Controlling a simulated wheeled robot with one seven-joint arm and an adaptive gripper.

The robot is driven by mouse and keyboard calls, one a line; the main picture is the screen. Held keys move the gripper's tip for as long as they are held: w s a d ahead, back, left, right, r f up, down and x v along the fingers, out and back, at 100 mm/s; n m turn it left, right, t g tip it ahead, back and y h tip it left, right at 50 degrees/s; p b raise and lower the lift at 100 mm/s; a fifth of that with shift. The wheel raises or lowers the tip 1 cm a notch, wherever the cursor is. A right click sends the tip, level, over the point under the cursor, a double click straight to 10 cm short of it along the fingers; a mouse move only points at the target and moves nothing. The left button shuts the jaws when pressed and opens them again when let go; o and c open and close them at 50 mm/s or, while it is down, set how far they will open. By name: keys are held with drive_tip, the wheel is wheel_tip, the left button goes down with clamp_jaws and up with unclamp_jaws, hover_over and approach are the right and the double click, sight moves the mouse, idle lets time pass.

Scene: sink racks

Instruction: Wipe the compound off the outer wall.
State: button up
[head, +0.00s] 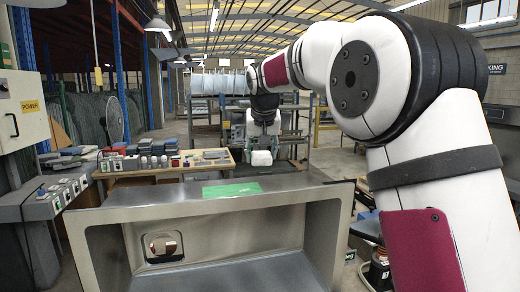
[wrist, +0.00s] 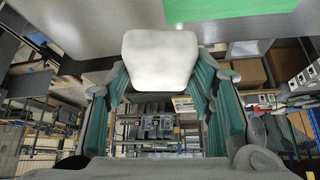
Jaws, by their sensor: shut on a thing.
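My gripper (head: 262,146) hangs beyond the far side of the metal sink and is shut on a white, rounded pad (head: 261,158). In the wrist view the pad (wrist: 160,62) sits between the teal-lined fingers. A flat bright green patch (head: 232,190), which may be the compound, lies on the grey metal at the sink's far edge. The green patch (wrist: 225,8) also shows at the top of the wrist view, to the right of the pad. In the head view the pad appears above and right of the patch. Whether the pad touches the metal is unclear.
The sink (head: 210,209) fills the front, with a square opening (head: 164,246) in its inner wall. A wooden bench (head: 165,172) with jars and stacked pads stands behind it to the left. A grey control panel (head: 55,194) stands at the left. Shelving (head: 292,125) stands behind my gripper.

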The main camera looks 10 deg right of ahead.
drive_tip(key=shift+f, duration=2.7)
drive_tip(key=shift+f+b, duration=0.4)
drive_tip(key=shift+f, duration=0.55)
drive_tip(key=shift+a, duration=1.8)
drive_tip(key=shift+a+f+b, duration=0.2)
drive_tip(key=shift+a+b, duration=0.25)
drive_tip(key=shift+a, duration=1.55)
drive_tip(key=shift+a+r, duration=0.15)
drive_tip(key=shift+a, duration=1.55)
drive_tip(key=shift+a+r, duration=0.1)
drive_tip(key=shift+a, duration=1.55)
